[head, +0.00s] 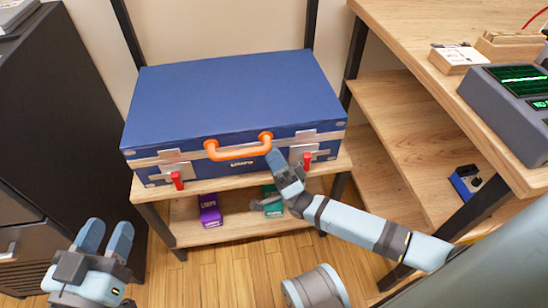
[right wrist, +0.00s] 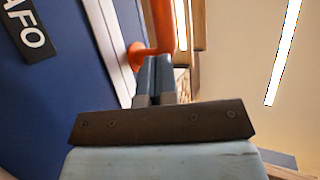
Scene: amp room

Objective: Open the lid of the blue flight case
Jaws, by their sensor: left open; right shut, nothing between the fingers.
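The blue flight case (head: 235,92) lies flat on a wooden shelf unit, its lid down. Its front has an orange handle (head: 238,152), a left latch with a red tab (head: 177,180) and a right latch with a red tab (head: 307,161). My right gripper (head: 276,158) is shut and empty, its tips at the right end of the handle, left of the right latch. In the right wrist view, the shut fingers (right wrist: 154,70) point at the orange handle (right wrist: 142,55); whether they touch it I cannot tell. My left gripper (head: 107,232) is open and empty, low at the left, apart from the case.
The wooden shelf unit (head: 148,192) holds a purple box (head: 209,210) and a green box (head: 272,200) on its lower shelf. A dark cabinet (head: 60,120) stands at the left. A wooden bench (head: 400,30) with instruments (head: 510,105) stands at the right.

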